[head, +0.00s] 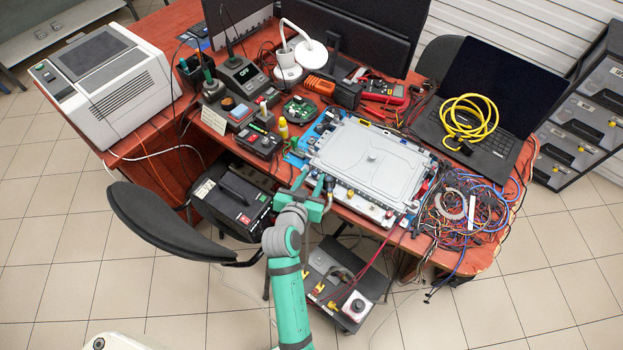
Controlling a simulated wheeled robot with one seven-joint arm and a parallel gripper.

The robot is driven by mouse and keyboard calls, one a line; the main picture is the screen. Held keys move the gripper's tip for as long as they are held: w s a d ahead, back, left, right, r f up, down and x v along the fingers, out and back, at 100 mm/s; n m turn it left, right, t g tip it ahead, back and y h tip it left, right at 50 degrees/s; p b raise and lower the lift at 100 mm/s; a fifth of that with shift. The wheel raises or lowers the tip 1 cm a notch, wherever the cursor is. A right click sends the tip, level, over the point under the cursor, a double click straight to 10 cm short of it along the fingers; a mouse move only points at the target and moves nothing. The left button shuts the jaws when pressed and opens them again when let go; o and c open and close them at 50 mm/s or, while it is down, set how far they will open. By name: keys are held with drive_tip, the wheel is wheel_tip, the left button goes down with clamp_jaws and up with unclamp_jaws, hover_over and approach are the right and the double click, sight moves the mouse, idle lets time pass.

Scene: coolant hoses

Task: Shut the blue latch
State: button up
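A dark hose or connector (329,194) shows close beside the fingers. I cannot tell whether the fingers touch it. I cannot make out the blue latch for certain; it is too small or hidden by my gripper. Blue parts (322,126) show along the unit's left side.
Tangled cables (462,212) lie right of the unit. A laptop (490,110) with a coiled yellow cable (468,118) stands behind them. Soldering gear (240,75) crowds the desk's left. A black chair (180,222) and a black box (340,285) stand in front of the desk.

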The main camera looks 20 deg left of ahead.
drive_tip(key=v, duration=1.1)
idle(0.4)
drive_tip(key=s+d+f+n+y, duration=0.1)
drive_tip(key=s+d+f, duration=0.4)
drive_tip(key=s+d, duration=0.45)
drive_tip(key=s+d+r+t, duration=0.1)
drive_tip(key=s+d+r, duration=0.2)
drive_tip(key=s, duration=0.4)
drive_tip(key=s+d+r+m+t+h, duration=0.1)
drive_tip(key=s+d+r, duration=0.2)
drive_tip(key=s, duration=0.4)
drive_tip(key=shift+s, duration=0.4)
